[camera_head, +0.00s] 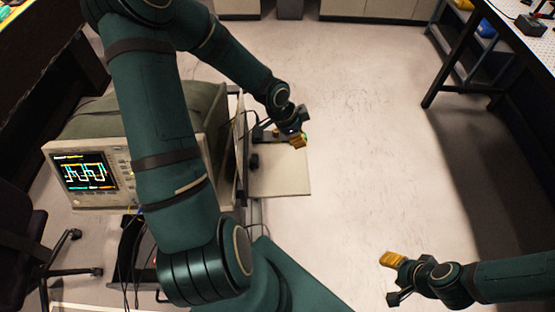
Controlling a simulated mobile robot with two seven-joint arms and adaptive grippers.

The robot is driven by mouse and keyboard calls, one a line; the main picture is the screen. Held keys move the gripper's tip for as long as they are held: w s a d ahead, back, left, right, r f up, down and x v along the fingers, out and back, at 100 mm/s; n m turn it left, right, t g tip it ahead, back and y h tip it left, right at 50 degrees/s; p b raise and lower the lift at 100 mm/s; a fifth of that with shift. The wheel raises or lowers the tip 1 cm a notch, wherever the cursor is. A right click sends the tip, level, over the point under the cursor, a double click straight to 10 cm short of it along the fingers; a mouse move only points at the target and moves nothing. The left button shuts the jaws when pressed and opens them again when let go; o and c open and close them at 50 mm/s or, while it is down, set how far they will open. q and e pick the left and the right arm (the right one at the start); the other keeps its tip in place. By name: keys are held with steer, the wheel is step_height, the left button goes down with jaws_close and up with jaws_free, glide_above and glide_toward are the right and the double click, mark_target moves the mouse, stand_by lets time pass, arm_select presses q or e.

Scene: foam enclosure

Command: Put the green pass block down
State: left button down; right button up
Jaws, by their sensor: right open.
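My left gripper (298,140), with yellow fingers, is above the far edge of a pale flat board (285,182) beside the cart. A small green patch (305,136) shows at its fingertips; it may be the green pass block, but it is too small and too covered to be sure. I cannot tell whether the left fingers are closed on it. My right gripper (391,259) is open at the lower right, over bare floor and away from the board. I see nothing between its yellow fingers.
An oscilloscope (128,170) with a lit screen stands left of the board, partly behind my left arm. A dark chair (25,240) is at the lower left. A workbench (515,35) stands at the upper right. The middle floor (375,150) is clear.

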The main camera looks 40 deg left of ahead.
mark_target(290, 160)
arm_select(q)
steer(key=shift+m, duration=0.7)
steer(key=a+f+b, duration=0.1)
steer(key=f, duration=0.3)
steer(key=a+f, duration=0.1)
steer(key=f, duration=0.3)
steer(key=a+f+b, duration=0.1)
steer(key=f, duration=0.3)
steer(key=shift+s+a+b, duration=0.1)
steer(key=shift+s+b, duration=0.25)
steer(key=shift+s, duration=0.05)
steer(key=c, duration=0.9)
jaws_free()
steer(key=shift+f, duration=0.1)
